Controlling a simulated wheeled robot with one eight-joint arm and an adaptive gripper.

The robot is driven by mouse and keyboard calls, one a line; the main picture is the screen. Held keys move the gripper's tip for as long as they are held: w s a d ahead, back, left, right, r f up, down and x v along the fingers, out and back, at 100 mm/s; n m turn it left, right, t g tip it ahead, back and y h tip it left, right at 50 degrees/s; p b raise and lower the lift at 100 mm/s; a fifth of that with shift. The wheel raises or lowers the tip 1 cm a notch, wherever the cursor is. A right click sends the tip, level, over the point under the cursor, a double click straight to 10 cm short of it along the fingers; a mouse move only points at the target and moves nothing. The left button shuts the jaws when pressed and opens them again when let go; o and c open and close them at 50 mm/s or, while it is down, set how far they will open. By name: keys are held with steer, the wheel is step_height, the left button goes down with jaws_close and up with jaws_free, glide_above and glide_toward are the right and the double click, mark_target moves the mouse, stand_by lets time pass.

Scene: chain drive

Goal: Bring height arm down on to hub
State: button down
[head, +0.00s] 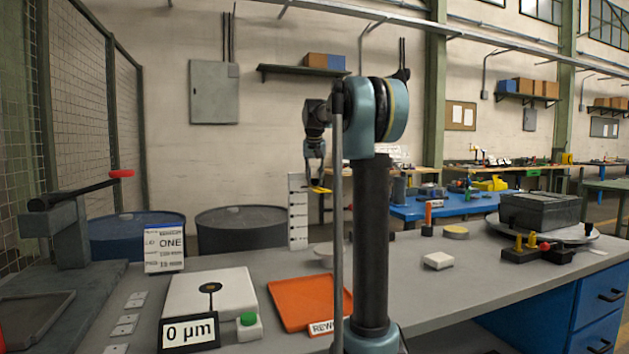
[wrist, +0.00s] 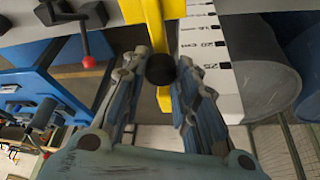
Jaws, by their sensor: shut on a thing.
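My gripper (head: 316,180) hangs fingers-down beside the upper part of a white graduated scale (head: 298,213) at the back of the grey bench. The yellow height arm (head: 321,190) shows just below the fingertips. In the wrist view my gripper (wrist: 160,78) is shut on a round black knob (wrist: 160,69), in front of the yellow height arm (wrist: 152,22). The scale (wrist: 208,42) stands to its right, with marks near 20 and 25 showing. A pale grey round piece (head: 322,252) lies low by the scale, partly hidden by my arm; I cannot tell whether it is the hub.
An orange tray (head: 295,300), a white plate block (head: 212,294), a "0 µm" display (head: 190,333) and a green button (head: 248,319) lie on the near bench. A dark box (head: 541,212) stands at the right. The bench right of my column is partly clear.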

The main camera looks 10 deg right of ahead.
step_height(320, 180, down, 21)
steer(key=shift+r, duration=0.15)
stand_by(0.4)
steer(key=c, duration=1.3)
jaws_free()
steer(key=v, duration=1.2)
steer(key=shift+a, duration=0.1)
